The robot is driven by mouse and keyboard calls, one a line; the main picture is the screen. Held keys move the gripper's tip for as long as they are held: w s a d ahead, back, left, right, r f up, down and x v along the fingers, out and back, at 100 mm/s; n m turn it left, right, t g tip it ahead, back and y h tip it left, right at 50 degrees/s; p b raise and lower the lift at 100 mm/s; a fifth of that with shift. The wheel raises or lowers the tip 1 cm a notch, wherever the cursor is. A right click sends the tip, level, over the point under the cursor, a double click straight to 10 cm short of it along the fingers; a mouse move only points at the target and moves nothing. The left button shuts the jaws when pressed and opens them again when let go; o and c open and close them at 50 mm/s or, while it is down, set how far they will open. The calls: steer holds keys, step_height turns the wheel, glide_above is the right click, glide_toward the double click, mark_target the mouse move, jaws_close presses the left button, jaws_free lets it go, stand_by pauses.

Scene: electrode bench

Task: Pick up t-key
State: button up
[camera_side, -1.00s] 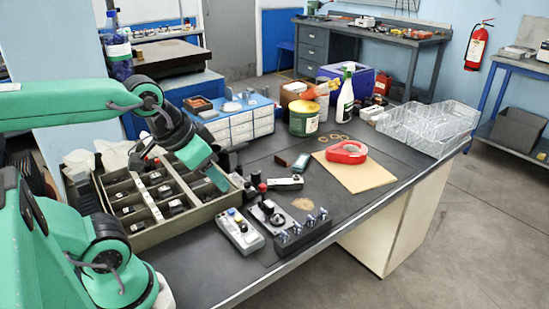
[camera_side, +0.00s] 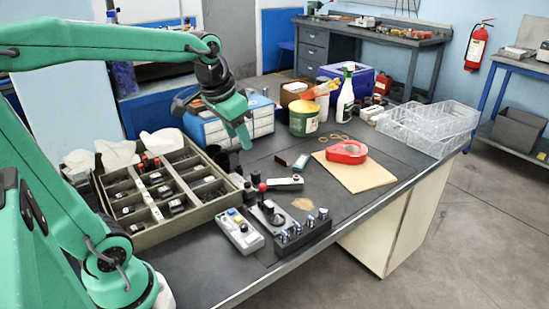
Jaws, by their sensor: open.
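My gripper (camera_side: 222,112) hangs open and empty from the green arm. It is above the bench, beyond the partitioned tray and in front of the blue-white drawer unit. Its green finger points down, clear of the bench top. I cannot tell for sure which thing is the t-key; several small dark parts stand on the bench between the tray and the black block (camera_side: 292,236). A red-topped dark stem (camera_side: 262,189) stands upright beside that block, right of and below my gripper, apart from it.
The partitioned tray (camera_side: 148,238) holds several dark parts.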

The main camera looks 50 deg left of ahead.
steer(key=w+a+f+g, duration=0.2)
steer(key=w+a+f, duration=0.1)
steer(key=w+a, duration=0.7)
steer(key=g, duration=0.2)
glide_above(237, 145)
steer(key=shift+h, duration=0.4)
steer(key=f, duration=0.6)
steer(key=d+f, duration=0.1)
steer(key=f, duration=0.2)
steer(key=shift+a+f, duration=0.35)
steer(key=shift+a, duration=0.05)
steer(key=shift+f, duration=0.1)
steer(key=shift+f, duration=1.25)
steer(key=shift+f, duration=2.6)
steer(key=shift+c, duration=0.2)
